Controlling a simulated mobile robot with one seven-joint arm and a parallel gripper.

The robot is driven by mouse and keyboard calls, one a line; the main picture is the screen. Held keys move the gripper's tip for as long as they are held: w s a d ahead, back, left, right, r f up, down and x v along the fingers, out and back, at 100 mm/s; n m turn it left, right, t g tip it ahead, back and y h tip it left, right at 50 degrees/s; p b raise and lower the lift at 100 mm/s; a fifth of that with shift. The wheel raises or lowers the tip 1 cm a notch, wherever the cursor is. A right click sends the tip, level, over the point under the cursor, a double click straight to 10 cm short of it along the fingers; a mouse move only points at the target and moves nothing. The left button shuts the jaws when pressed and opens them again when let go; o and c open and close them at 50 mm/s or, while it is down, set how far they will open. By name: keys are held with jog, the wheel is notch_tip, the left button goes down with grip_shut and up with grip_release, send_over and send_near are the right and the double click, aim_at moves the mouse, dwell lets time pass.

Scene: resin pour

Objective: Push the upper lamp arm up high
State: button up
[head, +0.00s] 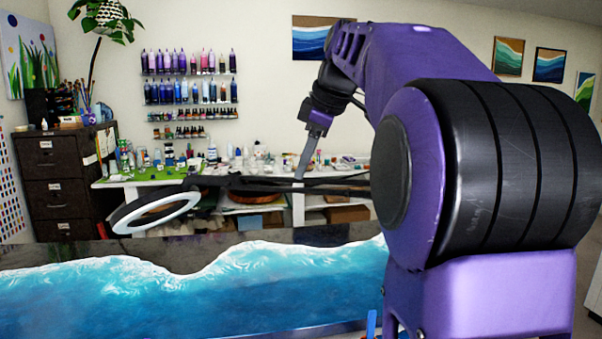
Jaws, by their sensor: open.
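The lamp has a ring-shaped head (130,226) with a white inner ring, tilted above the blue resin piece at left. Its thin black arm (258,184) runs nearly level to the right from the head. The arm's right end and the lamp's base are hidden behind my purple arm. My gripper (306,160) points down at the middle of the picture, with a grey finger reaching close to the lamp arm. It is open and holds nothing visible. I cannot tell whether the finger touches the lamp arm or is in front of or behind it.
A blue-and-white wave resin table (290,285) fills the foreground. Behind it stand a cluttered white bench (298,208) and a dark filing cabinet (55,185). Bottle shelves (188,104) are on the back wall, and a plant (105,18) hangs upper left. Air above the lamp head is free.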

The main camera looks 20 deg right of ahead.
jog(key=shift+x, duration=1.45)
jog(key=shift+c, duration=0.3)
grip_shut()
jog(key=shift+r, duration=0.1)
